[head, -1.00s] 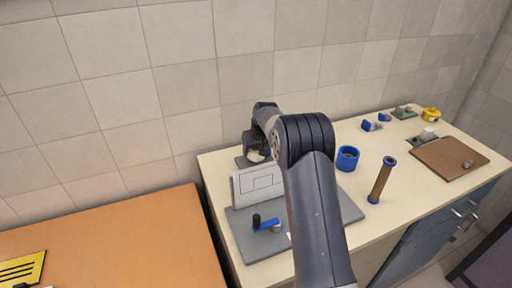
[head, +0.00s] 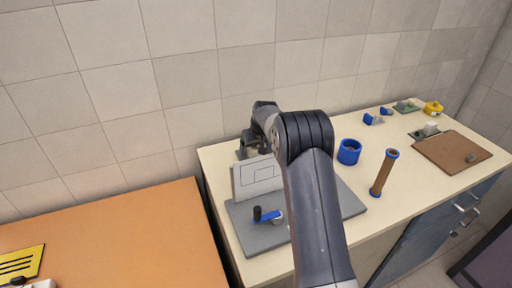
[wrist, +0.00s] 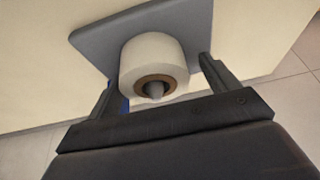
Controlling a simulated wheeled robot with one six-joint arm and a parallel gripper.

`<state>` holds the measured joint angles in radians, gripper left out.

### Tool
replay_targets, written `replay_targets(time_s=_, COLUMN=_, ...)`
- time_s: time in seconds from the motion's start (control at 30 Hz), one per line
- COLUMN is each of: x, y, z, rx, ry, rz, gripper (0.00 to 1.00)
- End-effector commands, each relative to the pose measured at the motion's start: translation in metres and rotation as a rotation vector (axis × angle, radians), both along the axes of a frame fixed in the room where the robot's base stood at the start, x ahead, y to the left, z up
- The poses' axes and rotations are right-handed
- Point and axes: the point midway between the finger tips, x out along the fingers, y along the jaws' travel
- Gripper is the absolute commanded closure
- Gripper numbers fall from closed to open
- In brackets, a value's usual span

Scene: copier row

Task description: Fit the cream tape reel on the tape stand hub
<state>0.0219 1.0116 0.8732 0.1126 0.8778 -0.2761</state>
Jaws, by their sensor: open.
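The cream tape reel (wrist: 152,58) shows in the wrist view, with a brown ring at its core. A grey rounded tip (wrist: 155,90), apparently the tape stand hub, shows inside that core, so the reel looks to be around it. How far down it sits I cannot tell. A grey plate (wrist: 90,38) lies behind the reel. My gripper (wrist: 158,84) is open, with one finger on each side of the reel and visible gaps. In the head view my gripper (head: 250,146) is small and partly hidden behind a white panel (head: 257,176).
A grey board (head: 262,237) with a blue crank (head: 267,215) lies in front of the panel. A brown board (head: 440,150) lies farther right. An orange table (head: 130,235) is at left.

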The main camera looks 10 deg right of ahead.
Motion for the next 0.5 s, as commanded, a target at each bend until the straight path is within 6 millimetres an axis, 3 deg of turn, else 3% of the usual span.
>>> replay_targets(time_s=0.5, x=-0.0012, y=-0.0072, z=0.0078, rx=-0.007, ry=-0.006, rz=-0.007, gripper=0.09)
